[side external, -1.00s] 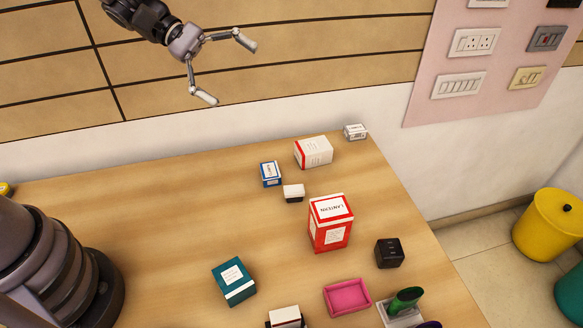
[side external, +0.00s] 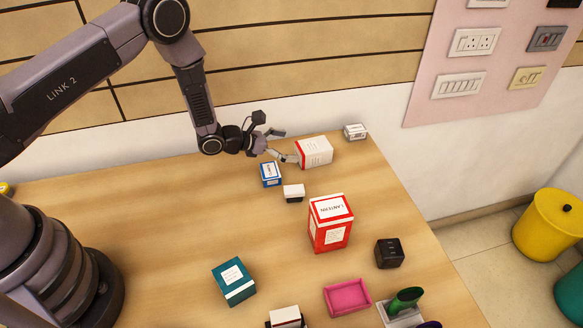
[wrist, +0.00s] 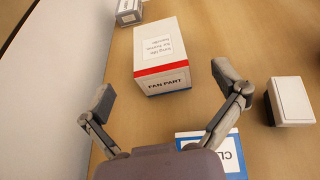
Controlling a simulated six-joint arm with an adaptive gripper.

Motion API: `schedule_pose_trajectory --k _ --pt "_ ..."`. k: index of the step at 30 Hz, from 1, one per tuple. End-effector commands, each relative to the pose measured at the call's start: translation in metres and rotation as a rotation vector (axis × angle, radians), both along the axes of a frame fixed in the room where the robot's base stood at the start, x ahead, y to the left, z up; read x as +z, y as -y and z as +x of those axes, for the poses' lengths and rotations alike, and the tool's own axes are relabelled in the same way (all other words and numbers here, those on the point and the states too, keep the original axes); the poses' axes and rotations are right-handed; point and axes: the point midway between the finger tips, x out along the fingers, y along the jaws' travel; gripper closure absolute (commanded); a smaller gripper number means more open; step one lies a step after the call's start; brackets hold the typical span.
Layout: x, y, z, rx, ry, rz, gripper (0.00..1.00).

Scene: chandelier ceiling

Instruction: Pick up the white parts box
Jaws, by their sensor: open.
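The white parts box (side external: 317,153), with a red stripe, lies near the back of the table by the wall. In the wrist view the white box (wrist: 160,45) reads "FAN PART" on its near face, with red and blue bands. My gripper (side external: 284,146) is low over the table, just left of the box, fingers pointing toward it. In the wrist view my gripper (wrist: 167,92) is open and empty. The box is ahead of the fingertips, roughly centred in the gap, and not between them.
A blue-and-white box (side external: 271,174) sits close below my gripper, with a small white-topped box (side external: 294,193) beside it. A small grey-white box (side external: 355,131) stands behind the parts box. A red lantern box (side external: 330,224) is nearer. The wall is close behind.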

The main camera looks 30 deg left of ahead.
Motion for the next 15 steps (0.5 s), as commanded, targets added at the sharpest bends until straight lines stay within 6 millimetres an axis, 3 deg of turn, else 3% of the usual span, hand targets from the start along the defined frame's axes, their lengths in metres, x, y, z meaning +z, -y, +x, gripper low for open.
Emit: schedule_pose_trajectory --k 15 --pt "-0.026 0.034 0.042 -0.002 0.002 0.0 0.04"
